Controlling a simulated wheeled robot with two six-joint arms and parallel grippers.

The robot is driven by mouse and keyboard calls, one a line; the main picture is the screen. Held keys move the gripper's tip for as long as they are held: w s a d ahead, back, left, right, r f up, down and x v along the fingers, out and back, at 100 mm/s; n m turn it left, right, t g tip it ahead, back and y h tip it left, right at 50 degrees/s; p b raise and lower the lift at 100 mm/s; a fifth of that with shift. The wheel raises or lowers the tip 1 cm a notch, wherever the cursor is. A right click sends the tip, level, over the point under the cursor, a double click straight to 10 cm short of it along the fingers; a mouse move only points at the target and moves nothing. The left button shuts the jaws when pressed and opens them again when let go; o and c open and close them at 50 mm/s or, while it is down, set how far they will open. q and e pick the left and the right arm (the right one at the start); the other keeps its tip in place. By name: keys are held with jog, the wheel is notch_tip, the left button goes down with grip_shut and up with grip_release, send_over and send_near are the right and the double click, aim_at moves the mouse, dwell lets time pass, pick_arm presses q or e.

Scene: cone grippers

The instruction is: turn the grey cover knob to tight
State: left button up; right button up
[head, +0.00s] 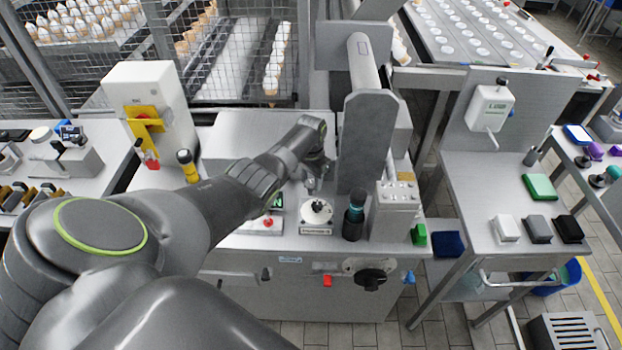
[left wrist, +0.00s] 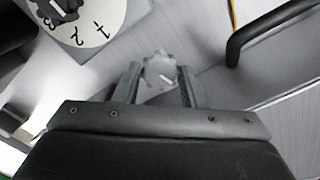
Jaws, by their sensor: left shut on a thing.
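The grey cover knob (left wrist: 160,70) is a small lobed knob with a pale pointer mark, on a grey metal surface in the left wrist view. My left gripper (left wrist: 158,88) has one finger on each side of it and is shut on it. In the head view my left gripper (head: 312,184) points down at the machine top, beside the large grey upright plate. My own gripper and wrist mostly hide the knob there. No tight mark is readable. My right gripper is not in view.
A white numbered dial (head: 317,213) with a dark centre knob is close in front of my left gripper. A dark bottle with a teal band (head: 355,213) stands right of it. The grey upright plate (head: 362,140) rises just to the right. A black handle (left wrist: 262,32) arches nearby.

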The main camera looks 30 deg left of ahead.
aim_at(311, 183)
pick_arm(q)
jog(key=shift+m, duration=1.7)
jog(key=shift+w+r, duration=0.1)
jog(key=o, duration=1)
notch_tip(311, 183, up, 6)
jog(key=shift+r+p, duration=0.2)
jog(key=shift+p, duration=0.3)
notch_tip(311, 183, up, 11)
jog(key=shift+f+b, duration=0.1)
jog(key=shift+b, duration=0.65)
